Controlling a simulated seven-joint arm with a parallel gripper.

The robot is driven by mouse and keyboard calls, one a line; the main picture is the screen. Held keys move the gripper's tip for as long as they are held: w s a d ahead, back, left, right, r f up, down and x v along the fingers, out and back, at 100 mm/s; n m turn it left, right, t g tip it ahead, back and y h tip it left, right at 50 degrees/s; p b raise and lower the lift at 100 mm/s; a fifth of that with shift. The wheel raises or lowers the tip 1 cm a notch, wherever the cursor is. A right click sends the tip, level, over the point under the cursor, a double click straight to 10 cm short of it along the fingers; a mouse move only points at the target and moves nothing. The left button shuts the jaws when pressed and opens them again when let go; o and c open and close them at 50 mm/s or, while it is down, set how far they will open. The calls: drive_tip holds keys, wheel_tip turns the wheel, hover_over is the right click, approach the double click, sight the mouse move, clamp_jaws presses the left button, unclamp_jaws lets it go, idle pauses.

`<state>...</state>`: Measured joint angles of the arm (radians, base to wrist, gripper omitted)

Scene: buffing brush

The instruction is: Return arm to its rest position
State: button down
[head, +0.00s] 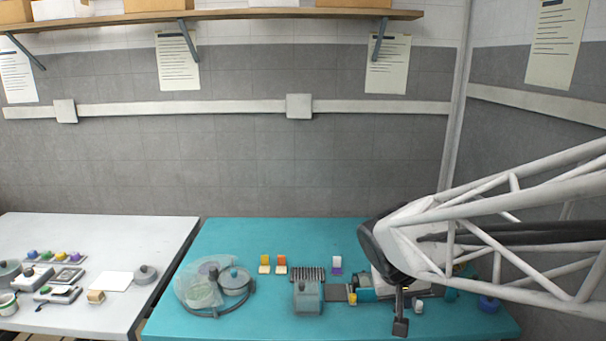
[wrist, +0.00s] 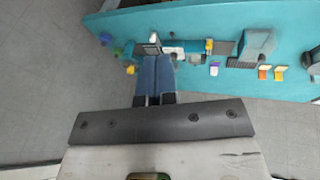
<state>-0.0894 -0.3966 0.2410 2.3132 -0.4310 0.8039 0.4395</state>
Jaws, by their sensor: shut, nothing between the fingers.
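My gripper (head: 400,327) hangs at the end of my white lattice arm, at the right front of the teal table (head: 225,325) in the head view. It looks shut and empty. My arm hides part of the table's right side.
A grey machine with a brush-like comb (head: 308,297) stands mid-table. A round clear-covered unit (head: 202,290) is on the left, small coloured blocks (head: 281,261) behind. A white table (head: 60,235) with small items stands at left. A shelf (head: 230,14) runs along the wall.

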drive_tip(key=s+r+y, duration=0.3)
drive_tip(key=s, duration=1.2)
drive_tip(key=shift+s+a+n, duration=0.3)
drive_tip(key=shift+s+a, duration=0.1)
drive_tip(key=shift+a, duration=0.05)
idle(1.7)
